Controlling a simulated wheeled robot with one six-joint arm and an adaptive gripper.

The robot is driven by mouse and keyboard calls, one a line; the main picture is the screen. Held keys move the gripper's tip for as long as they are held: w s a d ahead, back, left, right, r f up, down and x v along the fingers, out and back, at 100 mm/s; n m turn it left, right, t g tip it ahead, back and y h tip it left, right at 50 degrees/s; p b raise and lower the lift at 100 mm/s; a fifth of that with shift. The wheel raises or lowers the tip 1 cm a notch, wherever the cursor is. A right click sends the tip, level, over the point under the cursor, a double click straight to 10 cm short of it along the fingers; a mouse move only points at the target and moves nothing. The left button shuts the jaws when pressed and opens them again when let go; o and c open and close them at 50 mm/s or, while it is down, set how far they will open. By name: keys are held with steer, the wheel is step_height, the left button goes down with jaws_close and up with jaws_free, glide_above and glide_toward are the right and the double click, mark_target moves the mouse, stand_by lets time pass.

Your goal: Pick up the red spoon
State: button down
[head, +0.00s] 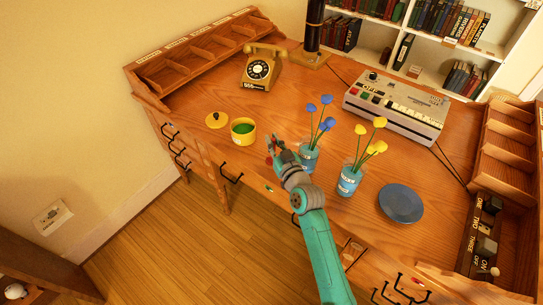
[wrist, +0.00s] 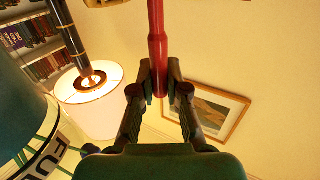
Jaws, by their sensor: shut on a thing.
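The red spoon (wrist: 156,45) shows in the wrist view as a red shaft that runs up out of the picture. Its far end is cut off by the top edge. My gripper (wrist: 159,90) is shut on the lower end of this shaft. In the head view my gripper (head: 274,145) is above the front part of the desk, between the yellow pot and the vase with blue flowers. Only a small bit of red shows there, so most of the spoon is hidden or too small to make out.
A yellow pot (head: 243,138) with green contents and its lid (head: 216,120) stand left of my gripper. Glass vases with blue (head: 309,160) and yellow flowers (head: 348,184) stand close on the right, then a blue plate (head: 401,204). A telephone (head: 260,70) stands behind.

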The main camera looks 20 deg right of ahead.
step_height(320, 180, up, 10)
steer(key=shift+r, duration=0.1)
stand_by(0.5)
steer(key=shift+w, duration=0.1)
stand_by(0.4)
